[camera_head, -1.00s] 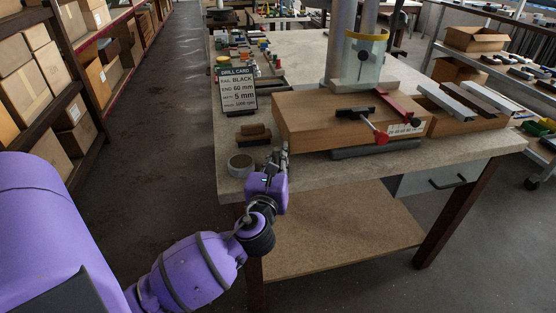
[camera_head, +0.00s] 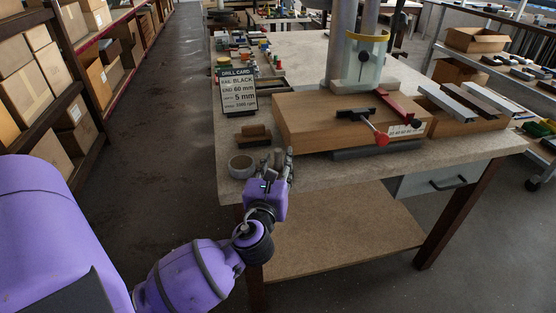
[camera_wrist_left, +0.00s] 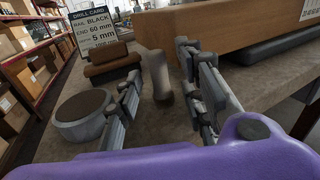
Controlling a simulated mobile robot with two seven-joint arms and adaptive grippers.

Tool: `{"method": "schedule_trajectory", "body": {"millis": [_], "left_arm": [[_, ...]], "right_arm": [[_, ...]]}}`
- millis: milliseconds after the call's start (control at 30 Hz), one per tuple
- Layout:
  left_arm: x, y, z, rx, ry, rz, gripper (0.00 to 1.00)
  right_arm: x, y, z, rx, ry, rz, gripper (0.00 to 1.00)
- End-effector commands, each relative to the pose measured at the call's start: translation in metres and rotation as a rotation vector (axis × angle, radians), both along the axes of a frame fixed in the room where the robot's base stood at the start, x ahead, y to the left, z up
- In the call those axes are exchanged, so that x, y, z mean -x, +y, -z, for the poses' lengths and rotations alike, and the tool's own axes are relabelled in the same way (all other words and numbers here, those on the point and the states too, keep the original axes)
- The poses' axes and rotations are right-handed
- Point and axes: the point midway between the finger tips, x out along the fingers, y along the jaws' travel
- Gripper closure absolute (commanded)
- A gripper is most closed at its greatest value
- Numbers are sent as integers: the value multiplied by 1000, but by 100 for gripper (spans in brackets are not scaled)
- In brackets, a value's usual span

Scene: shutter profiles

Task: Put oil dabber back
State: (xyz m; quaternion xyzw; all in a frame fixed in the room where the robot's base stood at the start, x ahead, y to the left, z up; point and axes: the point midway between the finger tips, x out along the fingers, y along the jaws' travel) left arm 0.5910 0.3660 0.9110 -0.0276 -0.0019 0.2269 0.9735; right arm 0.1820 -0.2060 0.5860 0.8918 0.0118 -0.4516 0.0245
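A short grey-brown cylinder, which looks like the oil dabber (camera_wrist_left: 157,75), stands roughly upright on the bench in the left wrist view. It also shows in the head view (camera_head: 279,156), partly hidden by my fingers. My left gripper (camera_head: 279,166) is open at the bench's front left, with its fingers on either side of the cylinder. In the wrist view gaps show between the cylinder and the fingers (camera_wrist_left: 162,88). A round grey tin (camera_head: 242,166) is on the bench left of the gripper; it also shows in the wrist view (camera_wrist_left: 80,122). My right gripper is not in view.
A brown block (camera_head: 253,135) lies behind the tin, with the drill card (camera_head: 237,91) beyond it. A large wooden block (camera_head: 330,116) with a red-handled clamp (camera_head: 376,131) stands close to the right. The bench's front edge is near my gripper.

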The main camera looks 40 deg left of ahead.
Motion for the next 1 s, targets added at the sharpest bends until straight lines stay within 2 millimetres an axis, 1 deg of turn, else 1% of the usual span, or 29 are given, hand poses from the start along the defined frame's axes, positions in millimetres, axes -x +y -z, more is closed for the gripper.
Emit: {"method": "schedule_trajectory", "body": {"millis": [33,200,400,567,767,833,867,967,1000], "left_arm": [[11,-5,1,3,2,1,64],[45,-21,1,4,1,0,64],[77,-37,1,3,2,-1,64],[90,-43,0,1,1,-2,64],[93,-45,0,5,0,-1,64],[95,-46,9,44,8,3,64],[98,-46,19,83,16,6,64],[117,-52,71,330,51,7,64],[130,-57,101,480,69,-6,64]], "right_arm": [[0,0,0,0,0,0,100],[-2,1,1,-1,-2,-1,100],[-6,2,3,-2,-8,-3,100],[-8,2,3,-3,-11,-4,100],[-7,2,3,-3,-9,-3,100],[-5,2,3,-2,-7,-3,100],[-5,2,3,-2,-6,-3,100],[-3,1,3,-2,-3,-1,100],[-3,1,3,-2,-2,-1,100]]}}
